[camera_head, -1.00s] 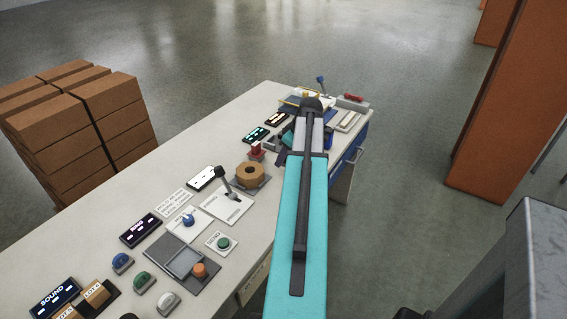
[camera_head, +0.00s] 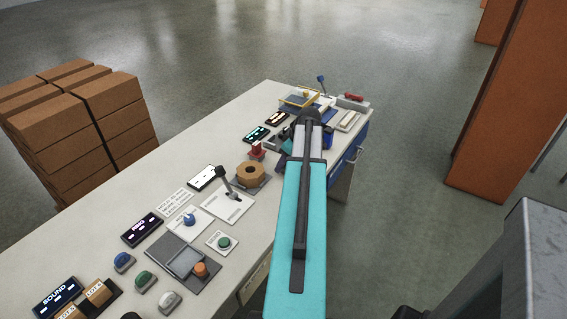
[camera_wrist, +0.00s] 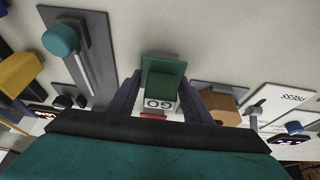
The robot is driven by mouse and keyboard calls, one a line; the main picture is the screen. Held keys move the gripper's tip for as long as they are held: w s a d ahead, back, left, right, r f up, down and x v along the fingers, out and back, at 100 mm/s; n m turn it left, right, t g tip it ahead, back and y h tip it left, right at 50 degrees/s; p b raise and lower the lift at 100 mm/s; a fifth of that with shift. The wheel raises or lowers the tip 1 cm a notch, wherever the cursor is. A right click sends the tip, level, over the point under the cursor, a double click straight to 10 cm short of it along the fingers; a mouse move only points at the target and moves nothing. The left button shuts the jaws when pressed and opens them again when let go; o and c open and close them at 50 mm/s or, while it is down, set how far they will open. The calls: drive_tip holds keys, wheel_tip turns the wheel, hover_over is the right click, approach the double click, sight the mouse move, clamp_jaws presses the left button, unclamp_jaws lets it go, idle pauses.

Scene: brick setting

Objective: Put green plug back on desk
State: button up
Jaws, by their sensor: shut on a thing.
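The green plug (camera_wrist: 163,78) sits between the two dark fingers of my gripper (camera_wrist: 162,92) in the wrist view. My gripper is shut on it. A white face with dark letters, seen upside down, shows just below the green part; I cannot tell if it belongs to the plug. The pale desk (camera_head: 235,115) lies behind the plug in the wrist view; I cannot tell whether they touch. In the head view my arm hides the plug and most of the gripper.
A grey plate with a teal-knobbed lever (camera_wrist: 62,40) is left of the plug in the wrist view. A brown hexagonal block (camera_head: 250,173), a red button (camera_head: 256,149), a yellow frame (camera_head: 301,98) and several displays stand on the desk. Stacked boxes (camera_head: 85,115) are beyond its left edge.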

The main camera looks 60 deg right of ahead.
drive_tip(key=shift+f, duration=0.2)
drive_tip(key=o, duration=1.1)
drive_tip(key=shift+c, duration=0.2)
drive_tip(key=shift+r, duration=0.15)
drive_tip(key=b+v, duration=0.1)
drive_tip(key=v, duration=1.1)
